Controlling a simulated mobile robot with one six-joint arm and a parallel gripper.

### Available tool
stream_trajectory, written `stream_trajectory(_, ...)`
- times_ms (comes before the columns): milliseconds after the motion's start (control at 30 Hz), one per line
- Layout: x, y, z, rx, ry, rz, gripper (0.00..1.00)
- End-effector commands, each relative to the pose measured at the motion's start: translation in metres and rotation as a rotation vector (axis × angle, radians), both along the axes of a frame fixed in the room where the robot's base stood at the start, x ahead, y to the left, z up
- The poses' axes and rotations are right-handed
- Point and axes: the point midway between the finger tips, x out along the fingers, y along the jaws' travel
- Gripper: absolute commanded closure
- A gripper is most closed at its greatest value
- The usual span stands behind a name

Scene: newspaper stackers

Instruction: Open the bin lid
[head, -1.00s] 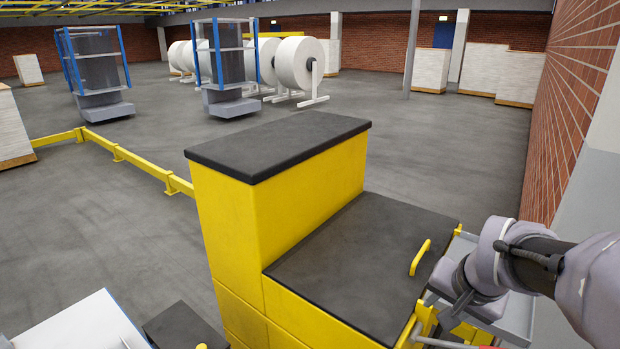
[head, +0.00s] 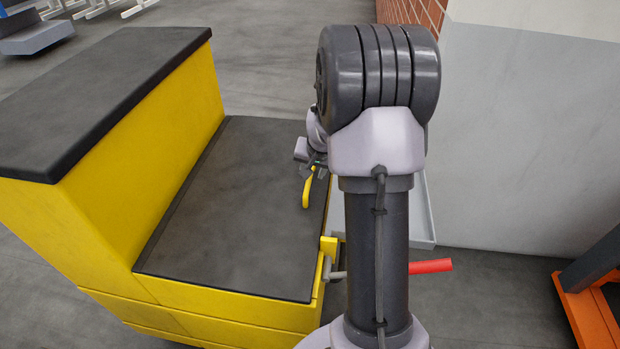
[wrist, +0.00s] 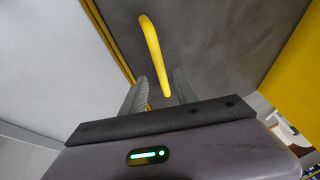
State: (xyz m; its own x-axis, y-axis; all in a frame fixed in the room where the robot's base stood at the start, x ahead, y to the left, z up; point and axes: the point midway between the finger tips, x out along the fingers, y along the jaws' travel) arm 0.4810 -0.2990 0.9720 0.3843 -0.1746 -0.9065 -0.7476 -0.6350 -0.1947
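The bin lid (head: 240,225) is a dark flat panel on the low part of a yellow bin, and it lies flat and shut. Its yellow bar handle (head: 307,190) is near the lid's right edge, partly hidden by my arm. In the wrist view the handle (wrist: 150,42) runs down between my gripper's two grey fingers. My gripper (wrist: 160,84) is open, with its fingers apart on either side of the handle's lower end. A gap shows on both sides, and I cannot tell whether a finger touches it. The lid's surface (wrist: 205,45) fills the background there.
A taller yellow block with a black top (head: 110,80) stands left of the lid. A red grip (head: 430,266) on a grey rod sticks out at the bin's right side. A grey-white wall (head: 540,150) and an orange-footed frame (head: 595,315) are at the right.

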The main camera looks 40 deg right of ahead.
Motion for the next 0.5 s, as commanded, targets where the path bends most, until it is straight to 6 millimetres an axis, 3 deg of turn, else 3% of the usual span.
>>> stream_trajectory(33,0.004,-0.001,-0.011,0.000,0.001,0.001,0.64)
stream_trajectory(133,0.009,-0.004,-0.022,0.000,0.000,0.001,0.64)
stream_trajectory(500,0.012,-0.005,-0.027,-0.001,-0.001,0.000,0.64)
